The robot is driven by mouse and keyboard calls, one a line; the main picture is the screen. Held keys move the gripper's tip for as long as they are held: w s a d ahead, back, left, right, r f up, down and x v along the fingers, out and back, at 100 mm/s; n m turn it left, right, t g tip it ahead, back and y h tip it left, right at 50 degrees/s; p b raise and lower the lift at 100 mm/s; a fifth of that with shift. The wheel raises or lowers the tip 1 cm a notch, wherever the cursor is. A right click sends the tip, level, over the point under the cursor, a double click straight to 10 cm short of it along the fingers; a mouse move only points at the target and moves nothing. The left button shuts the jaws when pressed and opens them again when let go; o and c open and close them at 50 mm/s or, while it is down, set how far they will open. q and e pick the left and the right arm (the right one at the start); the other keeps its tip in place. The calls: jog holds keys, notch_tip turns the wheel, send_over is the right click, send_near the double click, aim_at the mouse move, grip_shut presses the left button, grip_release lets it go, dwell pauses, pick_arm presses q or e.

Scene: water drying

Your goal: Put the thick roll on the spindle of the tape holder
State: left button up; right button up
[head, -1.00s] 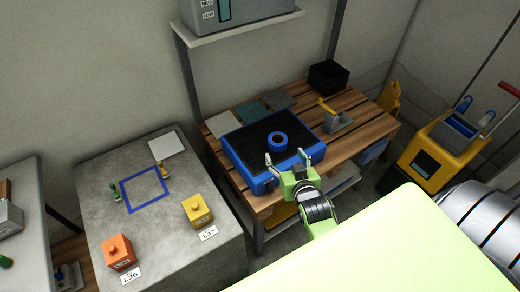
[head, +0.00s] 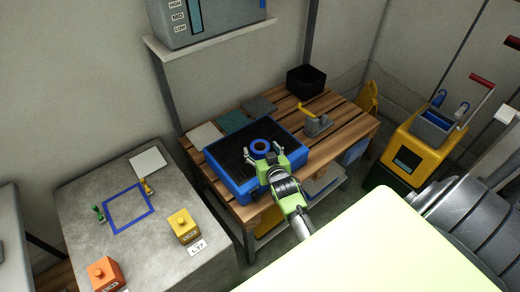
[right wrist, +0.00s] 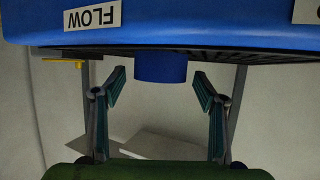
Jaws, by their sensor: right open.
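The thick roll is a blue ring (head: 260,146) standing on the dark top of a blue box (head: 224,181). In the right wrist view, which looks upside down, the roll (right wrist: 160,67) lies ahead, centred between the fingertips. My right gripper (head: 263,155) is open and empty at the near side of the roll. Its fingers are spread either side, apart from the roll. The tape holder (head: 318,126) is grey with a yellow part and stands right of the box on the wooden table. Its spindle is too small to make out. My left gripper is not in view.
The slatted wooden table (head: 345,122) also carries a black bin (head: 306,81) at the back and flat pads (head: 235,121) behind the box. A shelf post rises behind the table. A yellow bucket cart (head: 410,155) stands to the right. A grey table is at left.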

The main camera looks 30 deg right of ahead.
aim_at(258, 144)
jog(key=shift+x, duration=1.3)
jog(key=c, duration=1.3)
jog(key=shift+r, duration=0.1)
